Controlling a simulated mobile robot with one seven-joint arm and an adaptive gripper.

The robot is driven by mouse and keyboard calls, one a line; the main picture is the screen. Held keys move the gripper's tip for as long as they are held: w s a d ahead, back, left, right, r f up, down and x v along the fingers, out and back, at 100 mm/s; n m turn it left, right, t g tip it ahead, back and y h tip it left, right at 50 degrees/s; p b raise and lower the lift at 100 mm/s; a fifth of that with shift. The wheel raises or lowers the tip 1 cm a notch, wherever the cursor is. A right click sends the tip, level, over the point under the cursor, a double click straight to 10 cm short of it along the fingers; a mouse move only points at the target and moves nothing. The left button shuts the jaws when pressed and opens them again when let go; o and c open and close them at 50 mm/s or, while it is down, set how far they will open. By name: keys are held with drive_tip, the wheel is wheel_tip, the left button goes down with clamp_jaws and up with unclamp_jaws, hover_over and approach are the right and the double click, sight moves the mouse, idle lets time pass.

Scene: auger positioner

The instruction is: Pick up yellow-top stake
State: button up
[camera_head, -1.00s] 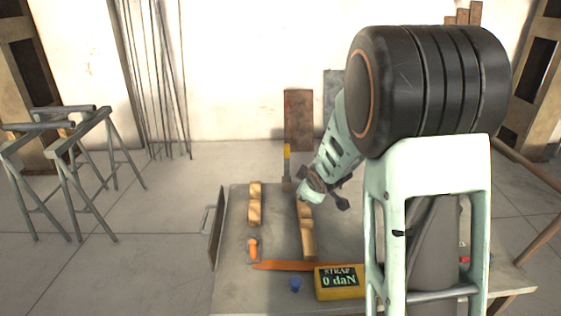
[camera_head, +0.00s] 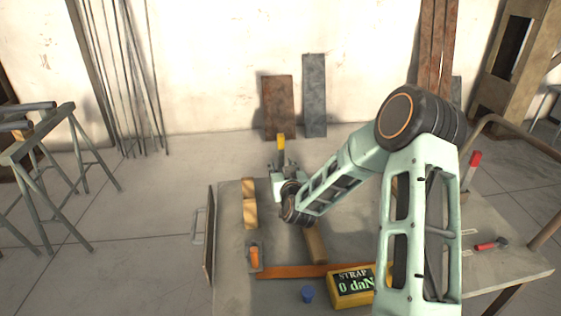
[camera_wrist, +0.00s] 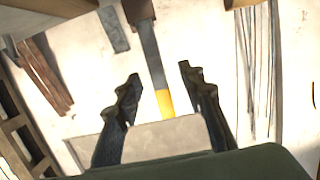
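The yellow-top stake is a grey bar with a yellow end (camera_head: 281,141), upright at the far edge of the table in the head view. In the wrist view its grey shaft (camera_wrist: 152,55) runs down from the top, and its yellow end (camera_wrist: 165,103) shows between the fingers. My gripper (camera_wrist: 157,78) is open, with one dark finger on each side of the stake and visible gaps to both. In the head view my gripper (camera_head: 281,170) is at the stake, partly hidden by my wrist. The stake's lower part is hidden there.
A hinged panel (camera_head: 209,238) stands at the table's left edge. Rusty and grey plates lean on the wall.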

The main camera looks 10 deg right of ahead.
sight(281, 156)
drive_tip(key=shift+w+d+f, duration=0.1)
drive_tip(key=shift+w+f, duration=0.05)
drive_tip(key=shift+w, duration=1)
drive_tip(key=shift+w+d+f, duration=0.15)
drive_tip(key=shift+w, duration=1)
drive_tip(key=shift+w+d+f, duration=0.1)
drive_tip(key=shift+w+f, duration=0.05)
drive_tip(key=shift+w, duration=1)
drive_tip(key=shift+c, duration=0.4)
clamp_jaws()
